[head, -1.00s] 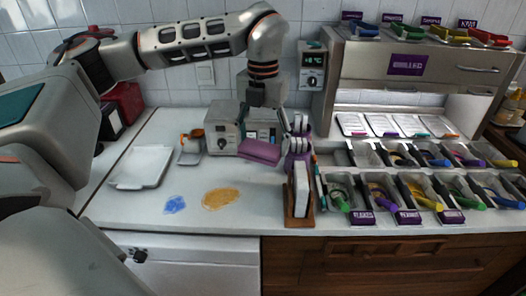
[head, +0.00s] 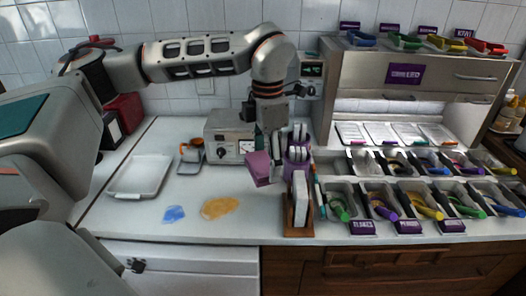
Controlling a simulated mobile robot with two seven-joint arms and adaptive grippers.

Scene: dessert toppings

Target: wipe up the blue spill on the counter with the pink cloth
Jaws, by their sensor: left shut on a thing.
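The blue spill (head: 174,214) is a small patch on the white counter, towards its front edge. The pink cloth (head: 257,170) is a tilted purple-pink slab in front of the grey scale-like box. My left gripper (head: 274,172) points down and is shut on the cloth at its right side; the fingertips are partly hard to make out. The cloth is to the right of and behind the blue spill, apart from it. I cannot tell whether its lower edge touches the counter. My right gripper is not in view.
A tan spill (head: 219,207) lies right of the blue one. A white tray (head: 140,178) is at the left. A grey box (head: 228,148) stands behind the cloth. A wooden holder (head: 299,218) and a purple cup (head: 297,165) stand close on the right, before the topping bins.

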